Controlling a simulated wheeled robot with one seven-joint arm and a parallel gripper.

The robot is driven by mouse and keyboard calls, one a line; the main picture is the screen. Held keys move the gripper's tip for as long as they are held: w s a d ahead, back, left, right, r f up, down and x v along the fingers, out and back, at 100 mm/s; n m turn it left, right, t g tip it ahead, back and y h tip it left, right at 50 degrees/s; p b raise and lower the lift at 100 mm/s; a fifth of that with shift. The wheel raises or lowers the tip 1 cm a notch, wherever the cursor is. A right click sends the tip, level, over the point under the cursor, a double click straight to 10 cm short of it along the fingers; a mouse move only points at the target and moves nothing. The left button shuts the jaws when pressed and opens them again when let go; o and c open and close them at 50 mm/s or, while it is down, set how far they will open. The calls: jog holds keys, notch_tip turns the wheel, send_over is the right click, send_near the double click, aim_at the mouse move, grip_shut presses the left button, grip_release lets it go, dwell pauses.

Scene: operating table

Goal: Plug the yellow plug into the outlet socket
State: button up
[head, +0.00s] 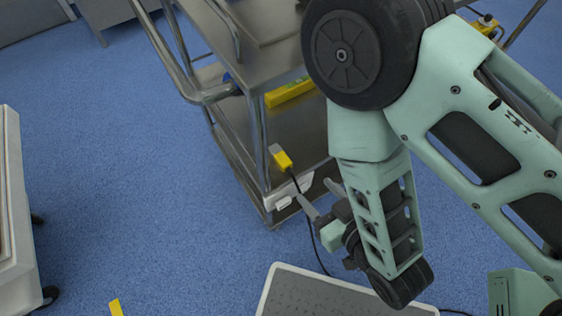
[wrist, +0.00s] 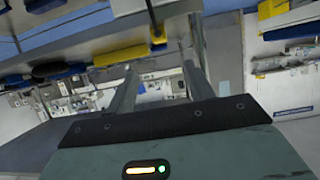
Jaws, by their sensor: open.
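The yellow plug (head: 283,160) is at the edge of the trolley's lower part in the head view, with a grey end and a black cable running down from it. A yellow piece that looks like it shows in the wrist view (wrist: 157,33), beyond and between my fingertips. A white outlet strip (head: 289,192) sits low at the trolley's corner; its socket holes are too small to make out. My gripper (head: 319,197) is open and empty, to the lower right of the plug and beside the strip. The wrist view shows both fingers apart (wrist: 158,66).
The metal trolley (head: 262,62) has posts and a rail close to my gripper. A yellow box (head: 290,92) lies on its shelf. A grey-topped, white-edged platform (head: 300,292) is on the floor below.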

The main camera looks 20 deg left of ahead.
aim_at(284, 160)
jog(key=b+x, duration=1)
jog(key=b, duration=0.1)
jog(key=shift+d+f, duration=0.1)
jog(key=b+x, duration=0.2)
jog(key=x, duration=0.3)
jog(key=c, duration=1.1)
